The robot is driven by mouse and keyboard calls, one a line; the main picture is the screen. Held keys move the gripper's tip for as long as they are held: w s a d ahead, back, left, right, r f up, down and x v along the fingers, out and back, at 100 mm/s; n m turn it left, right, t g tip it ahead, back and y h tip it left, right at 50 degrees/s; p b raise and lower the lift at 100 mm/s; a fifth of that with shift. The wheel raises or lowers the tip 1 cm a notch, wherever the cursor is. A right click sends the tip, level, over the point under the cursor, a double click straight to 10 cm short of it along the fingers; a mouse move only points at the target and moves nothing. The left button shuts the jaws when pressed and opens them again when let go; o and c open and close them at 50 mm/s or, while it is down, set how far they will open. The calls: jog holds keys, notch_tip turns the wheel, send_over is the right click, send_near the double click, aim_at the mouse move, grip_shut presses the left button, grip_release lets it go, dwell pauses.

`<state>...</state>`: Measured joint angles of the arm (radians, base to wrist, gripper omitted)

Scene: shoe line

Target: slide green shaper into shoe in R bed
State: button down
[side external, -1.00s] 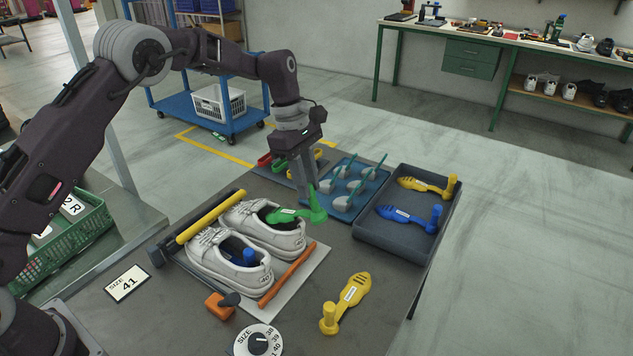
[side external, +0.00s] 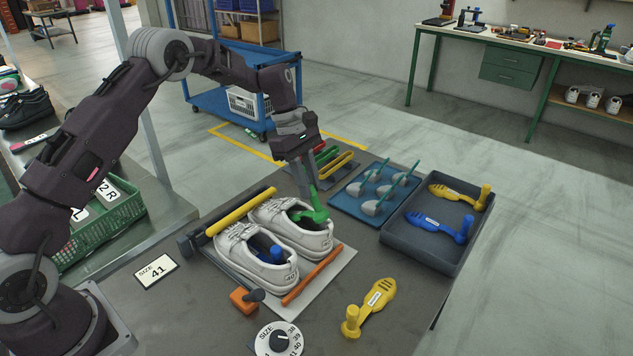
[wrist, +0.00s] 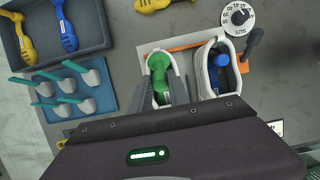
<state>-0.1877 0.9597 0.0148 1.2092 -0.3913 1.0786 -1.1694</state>
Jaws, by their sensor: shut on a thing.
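Two white shoes lie side by side in the bed on the table. The far shoe (side external: 318,243) has the green shaper (side external: 312,213) at its opening, its front part down inside the shoe and its heel knob up near the heel. My gripper (side external: 308,192) is shut on the green shaper from above. In the wrist view, the green shaper (wrist: 157,63) shows between the fingers, and the shoe rim surrounds it. How deep its toe sits is hidden. The near shoe (side external: 262,277) holds a blue shaper (side external: 276,254).
A yellow bar (side external: 240,211) and an orange bar (side external: 312,275) flank the shoes. A size dial (side external: 279,340) and a loose yellow shaper (side external: 372,303) are in front. A blue tray (side external: 345,203) and a dark tray (side external: 425,258) of shapers stand right.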

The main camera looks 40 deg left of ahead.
jog(key=shift+a+f, duration=0.6)
jog(key=f+y, duration=0.1)
jog(key=d+f+y, duration=0.1)
jog(key=f, duration=0.1)
jog(key=shift+y, duration=0.4)
jog(key=shift+d+f+y, duration=0.4)
jog(key=shift+f+y, duration=0.2)
jog(key=shift+f, duration=0.2)
jog(key=shift+d+f+y, duration=0.35)
jog(key=shift+f+y, duration=0.25)
jog(key=shift+f, duration=0.15)
jog(key=c, duration=1.2)
grip_release()
jog(key=shift+o, duration=0.2)
jog(key=shift+r, duration=0.15)
jog(key=shift+r, duration=1.35)
